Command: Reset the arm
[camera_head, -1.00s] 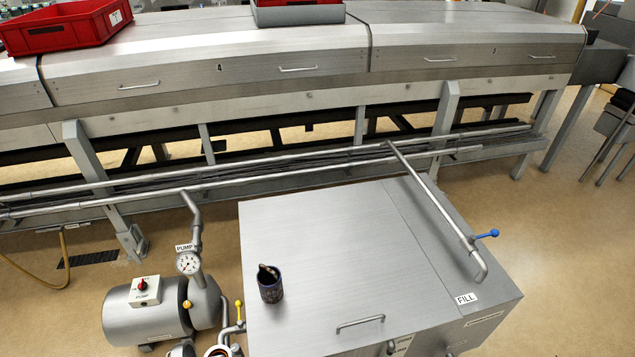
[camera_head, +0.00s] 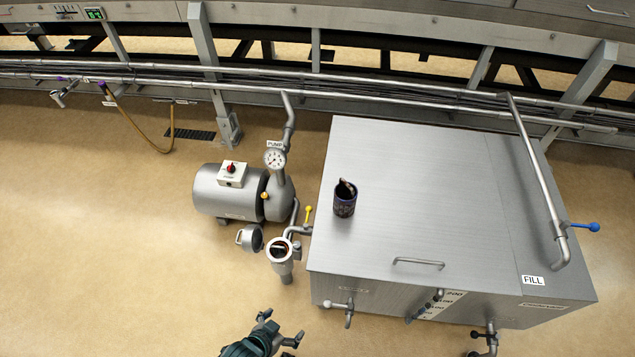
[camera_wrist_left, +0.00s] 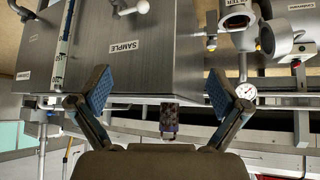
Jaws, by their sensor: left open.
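My left gripper (camera_head: 279,330) comes in at the bottom edge of the head view, low and in front of the tank. Its fingers are spread and nothing is between them. In the left wrist view the open gripper (camera_wrist_left: 155,95) frames the tank's front panel, marked SAMPLE, with its blue-padded fingers apart. That view looks upside down. The rest of the left arm is mostly out of the head view. My right gripper does not show in either view.
A steel tank (camera_head: 440,190) holds a dark cup (camera_head: 344,199) on top and has valves on its front. A pump (camera_head: 228,192) with a gauge (camera_head: 275,158) and an open filter housing (camera_head: 280,250) stand left of it. Floor (camera_head: 110,250) at left is clear.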

